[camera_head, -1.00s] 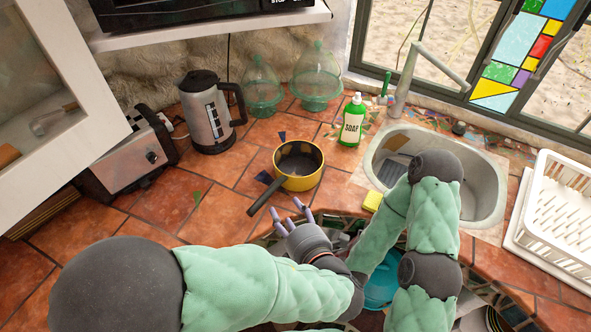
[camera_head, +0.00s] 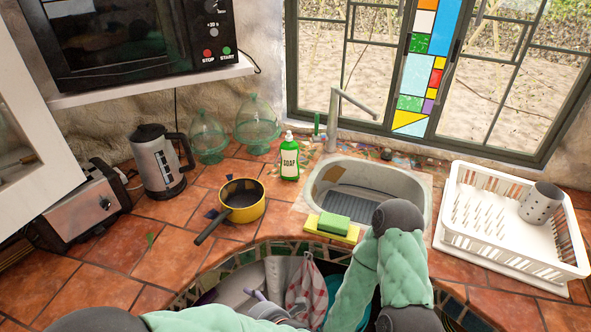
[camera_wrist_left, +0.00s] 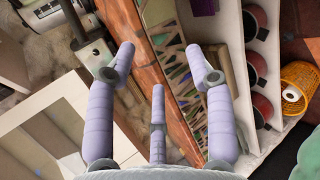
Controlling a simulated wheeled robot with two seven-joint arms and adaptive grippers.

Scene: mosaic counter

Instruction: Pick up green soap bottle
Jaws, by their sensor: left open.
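The green soap bottle (camera_head: 290,162) has a white pump top and a white label reading SOAP. It stands upright on the tiled counter behind the pan and just left of the sink in the head view. My left gripper (camera_head: 258,296) is low in the head view, in front of the counter edge and well short of the bottle. Only part of it shows there. In the left wrist view my left gripper (camera_wrist_left: 160,68) has its three lavender fingers spread and empty, with no bottle between them. My right arm rises in front of the sink; its gripper is not visible.
A yellow pan (camera_head: 243,208) sits in front of the bottle, its handle toward the lower left. A kettle (camera_head: 158,165), toaster (camera_head: 84,208) and glass domes (camera_head: 257,124) stand left. Sponges (camera_head: 333,226) lie before the sink (camera_head: 408,186). A white dish rack (camera_head: 478,238) is right.

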